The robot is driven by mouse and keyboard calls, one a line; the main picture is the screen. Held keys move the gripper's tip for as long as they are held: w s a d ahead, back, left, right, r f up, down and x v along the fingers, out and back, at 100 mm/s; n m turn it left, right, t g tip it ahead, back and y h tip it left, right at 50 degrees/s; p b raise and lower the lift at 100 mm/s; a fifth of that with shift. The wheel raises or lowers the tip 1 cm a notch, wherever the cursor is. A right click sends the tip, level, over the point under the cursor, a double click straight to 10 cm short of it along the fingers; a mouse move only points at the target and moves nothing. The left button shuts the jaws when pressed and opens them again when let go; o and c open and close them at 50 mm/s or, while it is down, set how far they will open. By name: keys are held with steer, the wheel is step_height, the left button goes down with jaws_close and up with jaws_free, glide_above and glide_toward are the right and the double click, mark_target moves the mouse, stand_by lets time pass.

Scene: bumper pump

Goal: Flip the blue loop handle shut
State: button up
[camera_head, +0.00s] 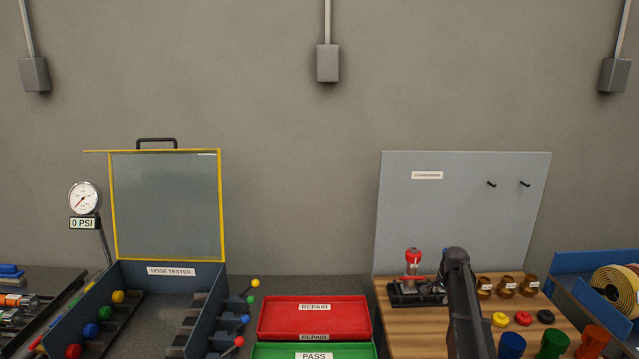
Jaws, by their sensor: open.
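The hose tester (171,271) is a dark box at the left with its yellow-framed clear lid raised. Along its right side stand levers with coloured ball ends. The blue-ended lever (245,319) points out to the right, between the green (250,300) and red (239,341) ones. No loop shape is clear on it. My dark arm rises at the lower right, far from the levers; I cannot make out my gripper's fingers.
The red REPAIR tray (314,317) and green PASS tray (314,351) lie right of the levers. A yellow-ended lever (255,283) stands behind the green one. A wooden bench (385,318) with fittings and coloured caps is at the right.

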steer(key=s+a+n+g, duration=0.1)
steer(key=s+a+n, duration=0.3)
steer(key=s+a, duration=0.3)
steer(key=s+a+f+n+g, duration=0.1)
steer(key=s+a+n, duration=0.3)
steer(key=s, duration=1)
steer(key=s+a+n+g, duration=0.1)
steer(key=s+a+n, duration=0.3)
steer(key=s+a, duration=0.6)
steer(key=shift+s+a+f+g+b, duration=0.4)
steer(key=shift+s, duration=0.25)
steer(key=shift+o, duration=0.4)
steer(key=shift+w, duration=0.1)
